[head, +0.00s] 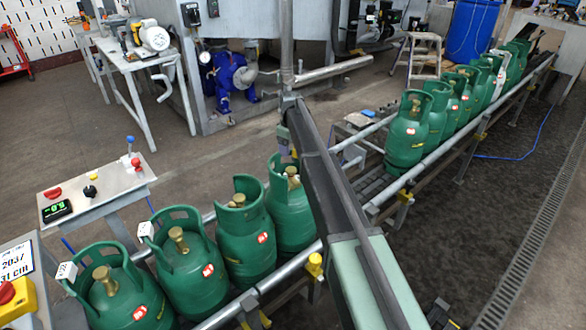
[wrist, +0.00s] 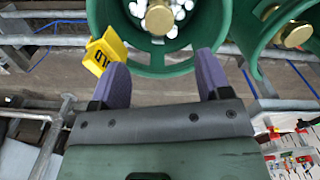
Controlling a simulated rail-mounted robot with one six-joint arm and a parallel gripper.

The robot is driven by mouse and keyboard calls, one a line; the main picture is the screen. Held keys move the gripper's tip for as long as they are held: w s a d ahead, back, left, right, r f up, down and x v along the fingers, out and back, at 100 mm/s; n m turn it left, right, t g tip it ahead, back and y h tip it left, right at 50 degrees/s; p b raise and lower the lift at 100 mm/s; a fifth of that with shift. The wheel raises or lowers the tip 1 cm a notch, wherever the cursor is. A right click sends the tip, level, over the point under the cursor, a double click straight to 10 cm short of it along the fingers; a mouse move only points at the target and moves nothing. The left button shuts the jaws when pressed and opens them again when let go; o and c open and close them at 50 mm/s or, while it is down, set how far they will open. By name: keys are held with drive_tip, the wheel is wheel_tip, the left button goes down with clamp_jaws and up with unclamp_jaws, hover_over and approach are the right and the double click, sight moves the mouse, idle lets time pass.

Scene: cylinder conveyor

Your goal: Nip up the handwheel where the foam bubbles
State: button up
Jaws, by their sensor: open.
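In the wrist view, a green gas cylinder (wrist: 100,20) fills the top middle, seen from above into its collar. Its round brass handwheel (wrist: 158,18) sits in the centre, cut by the top edge of the picture. White foam bubbles (wrist: 182,10) lie around that handwheel. My gripper (wrist: 162,62) has two purple fingers spread wide apart with nothing between them. The fingertips are just below the collar rim in the picture; whether they touch it I cannot tell. In the head view I cannot make out my gripper or any foam clearly.
A yellow tag (wrist: 102,52) hangs by the left finger. A neighbouring cylinder with a brass handwheel (wrist: 296,34) is at right, without visible foam. In the head view, cylinders stand in a near row (head: 192,275) and a far row (head: 407,135) along conveyor rails (head: 275,280). A control panel (head: 100,190) stands left.

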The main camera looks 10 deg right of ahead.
sight(291, 169)
wheel_tip(291, 169, down, 10)
drive_tip(key=b, duration=0.9)
drive_tip(key=shift+f, duration=0.15)
drive_tip(key=c, duration=0.9)
